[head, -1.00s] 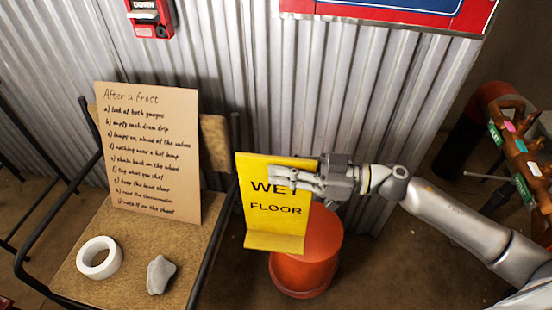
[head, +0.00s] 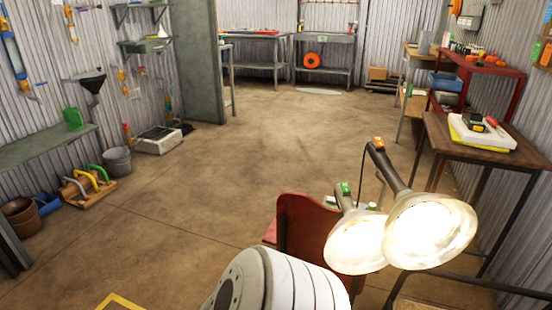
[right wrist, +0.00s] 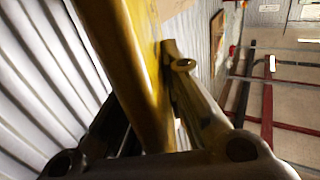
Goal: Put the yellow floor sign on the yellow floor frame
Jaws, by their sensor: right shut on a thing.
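The yellow floor sign (right wrist: 122,50) shows close up in the right wrist view as a broad yellow slab. My right gripper (right wrist: 155,95) is shut on it, with the fingers on either side. Neither the sign nor my right gripper is in the head view. A yellow corner (head: 120,301) on the floor at the bottom left edge of the head view looks like part of the yellow floor frame; the rest is cut off. My left gripper is not in view.
Two lit lamps (head: 430,232) and a red chair (head: 308,236) stand front right. A brown table (head: 478,141) is at the right. A grey bucket (head: 118,161) and a wooden tool box (head: 88,191) line the left wall. The middle floor is clear.

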